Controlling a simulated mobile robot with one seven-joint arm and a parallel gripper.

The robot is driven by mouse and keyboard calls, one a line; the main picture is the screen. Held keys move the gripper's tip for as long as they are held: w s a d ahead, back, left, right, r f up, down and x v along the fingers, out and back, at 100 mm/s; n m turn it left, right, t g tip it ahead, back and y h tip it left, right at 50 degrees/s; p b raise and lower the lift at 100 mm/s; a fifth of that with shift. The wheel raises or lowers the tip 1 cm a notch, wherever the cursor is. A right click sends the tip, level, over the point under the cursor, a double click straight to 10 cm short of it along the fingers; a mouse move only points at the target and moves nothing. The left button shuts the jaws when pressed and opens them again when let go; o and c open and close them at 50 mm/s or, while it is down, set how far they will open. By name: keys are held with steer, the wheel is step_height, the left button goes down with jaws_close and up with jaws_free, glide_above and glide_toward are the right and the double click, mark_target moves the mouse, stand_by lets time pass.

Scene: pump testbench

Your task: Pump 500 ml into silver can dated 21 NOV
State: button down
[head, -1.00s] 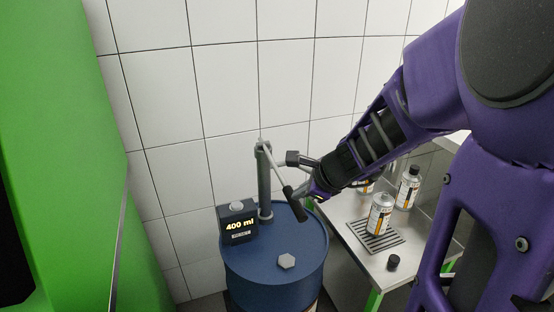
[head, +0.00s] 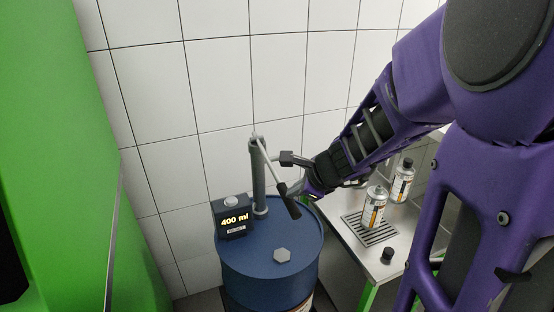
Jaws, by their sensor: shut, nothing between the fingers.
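A blue drum (head: 268,262) carries a grey hand pump (head: 259,180) with a lever. The lever's black grip (head: 289,204) hangs down to the right. The counter display (head: 234,220) reads 400 ml. A silver can (head: 374,208) with a white and orange label stands upright and uncapped on a drain grate (head: 354,222). Another can (head: 402,181) with a black cap stands behind it; their dates are too small to read. My gripper (head: 306,193) is shut and empty, just right of the lever grip; its fingertips are small and partly hidden.
A steel table (head: 360,258) stands right of the drum, with a loose black cap (head: 387,256) near its front edge. A green panel (head: 65,130) fills the left, and a tiled wall (head: 220,85) stands behind.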

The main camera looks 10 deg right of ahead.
steer(key=shift+s+f, duration=0.1)
steer(key=shift+f, duration=0.6)
stand_by(0.6)
steer(key=shift+r, duration=0.15)
stand_by(0.3)
step_height(320, 180, up, 10)
steer(key=w+p, duration=0.1)
steer(key=p, duration=0.8)
steer(key=shift+p, duration=0.3)
steer(key=shift+r, duration=0.1)
stand_by(0.3)
steer(key=r, duration=0.1)
steer(key=r+p, duration=0.1)
steer(key=r, duration=0.2)
steer(key=shift+w+a+r+p, duration=0.1)
steer(key=shift+w+r+p, duration=0.2)
steer(key=shift+r+p, duration=0.1)
stand_by(0.5)
